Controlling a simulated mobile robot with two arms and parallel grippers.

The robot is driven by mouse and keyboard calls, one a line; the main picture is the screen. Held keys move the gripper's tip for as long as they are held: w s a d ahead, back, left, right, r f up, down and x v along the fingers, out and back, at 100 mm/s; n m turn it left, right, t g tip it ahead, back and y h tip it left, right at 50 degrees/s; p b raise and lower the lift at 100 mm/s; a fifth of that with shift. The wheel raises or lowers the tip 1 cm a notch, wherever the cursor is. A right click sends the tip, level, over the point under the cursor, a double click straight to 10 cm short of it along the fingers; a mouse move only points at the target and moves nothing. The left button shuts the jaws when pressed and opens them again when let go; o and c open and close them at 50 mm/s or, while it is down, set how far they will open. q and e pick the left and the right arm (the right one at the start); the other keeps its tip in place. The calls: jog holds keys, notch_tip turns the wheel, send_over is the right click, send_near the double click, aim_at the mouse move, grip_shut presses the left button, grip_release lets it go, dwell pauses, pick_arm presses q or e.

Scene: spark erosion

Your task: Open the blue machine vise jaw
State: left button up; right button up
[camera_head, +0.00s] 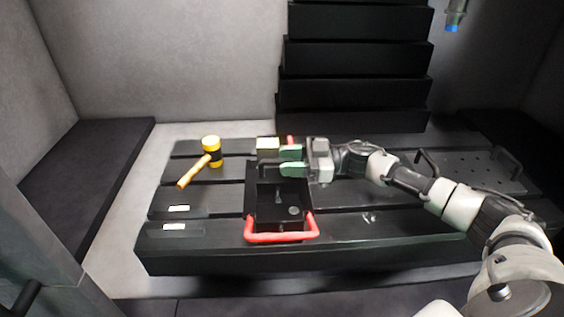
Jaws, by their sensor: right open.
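I cannot make out a blue machine vise in the head view. My right gripper (281,161) reaches in from the right over the slotted black table, its two green-tipped fingers apart and pointing left. The fingers are above the far part of a black tray (250,203) with red handles (282,238). A small pale block (268,145) is just beyond and left of the upper finger; I cannot tell whether they touch. No object shows clearly between the fingers. The gripper and arm hide part of the table behind them. My left gripper is not in view.
A perforated plate (475,170) with black handles is at the right. Dark stepped covers (355,60) rise behind. A blue-tipped tool (453,27) hangs at upper right.

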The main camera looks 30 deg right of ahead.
jog(key=b+v, duration=0.2)
jog(key=v, duration=0.7)
